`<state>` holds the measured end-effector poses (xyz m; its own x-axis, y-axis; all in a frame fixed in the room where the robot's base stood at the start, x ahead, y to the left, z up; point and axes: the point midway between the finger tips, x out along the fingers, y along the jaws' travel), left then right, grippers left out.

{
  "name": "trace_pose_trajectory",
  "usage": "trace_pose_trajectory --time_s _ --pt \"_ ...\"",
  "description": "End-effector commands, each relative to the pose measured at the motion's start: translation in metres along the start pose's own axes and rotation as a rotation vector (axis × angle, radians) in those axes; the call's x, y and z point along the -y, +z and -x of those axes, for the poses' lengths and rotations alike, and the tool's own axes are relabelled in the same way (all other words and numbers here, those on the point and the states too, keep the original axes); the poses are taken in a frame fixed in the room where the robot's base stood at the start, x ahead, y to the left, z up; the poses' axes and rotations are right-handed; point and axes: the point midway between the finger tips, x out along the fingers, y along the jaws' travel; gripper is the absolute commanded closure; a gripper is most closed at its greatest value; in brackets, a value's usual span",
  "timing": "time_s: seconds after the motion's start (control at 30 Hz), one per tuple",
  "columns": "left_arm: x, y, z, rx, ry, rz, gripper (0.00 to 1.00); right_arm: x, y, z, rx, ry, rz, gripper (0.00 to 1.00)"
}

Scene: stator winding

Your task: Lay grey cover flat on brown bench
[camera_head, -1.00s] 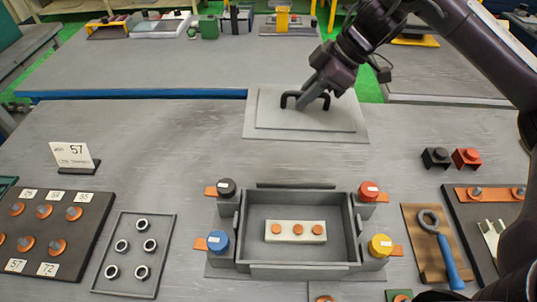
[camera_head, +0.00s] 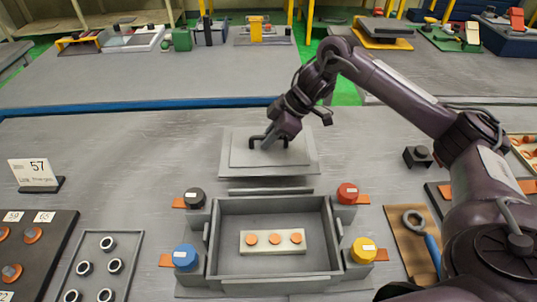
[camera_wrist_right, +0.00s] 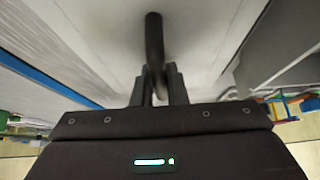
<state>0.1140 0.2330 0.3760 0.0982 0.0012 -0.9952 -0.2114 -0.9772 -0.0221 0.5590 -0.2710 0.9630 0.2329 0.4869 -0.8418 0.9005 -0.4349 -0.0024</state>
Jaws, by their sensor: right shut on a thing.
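The grey cover (camera_head: 240,163) is a flat, stepped rectangular plate with a black handle (camera_head: 254,140) on top. In the head view it is level or nearly so, behind the open grey box and over the grey bench top (camera_head: 120,150). I cannot tell whether its underside touches the bench. My right gripper (camera_head: 274,140) reaches down from above and is shut on the handle. In the right wrist view the handle (camera_wrist_right: 153,40) runs between the two fingers (camera_wrist_right: 158,85), with the pale cover surface behind. My left gripper is not in view.
The open box (camera_head: 230,263) holds a pale block with orange discs (camera_head: 273,241). Red (camera_head: 347,193), yellow (camera_head: 363,249), blue (camera_head: 185,257) and black (camera_head: 194,197) knobs stand at its corners. A sign (camera_head: 36,174) stands left. Bare bench lies left and right of the cover.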

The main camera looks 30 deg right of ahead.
Motion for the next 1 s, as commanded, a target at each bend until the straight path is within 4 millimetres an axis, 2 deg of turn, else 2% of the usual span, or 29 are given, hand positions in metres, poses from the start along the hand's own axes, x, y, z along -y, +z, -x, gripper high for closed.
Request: trace_pose_trajectory --time_s 0.17,0.5,0.9,0.93,1.0 --pt "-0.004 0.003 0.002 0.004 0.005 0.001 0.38 -0.001 0.006 -0.011 -0.004 0.003 0.000 1.00" --pt "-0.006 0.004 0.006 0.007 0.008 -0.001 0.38 -0.001 0.028 -0.044 -0.003 0.003 0.001 1.00" --pt "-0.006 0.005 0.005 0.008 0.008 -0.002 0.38 -0.001 0.030 -0.049 -0.003 0.002 0.000 1.00" --pt "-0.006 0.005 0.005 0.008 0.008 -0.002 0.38 0.000 0.032 -0.049 0.000 0.001 -0.001 0.84" --pt "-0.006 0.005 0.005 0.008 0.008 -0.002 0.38 0.000 0.032 -0.049 0.000 0.001 -0.001 0.75"
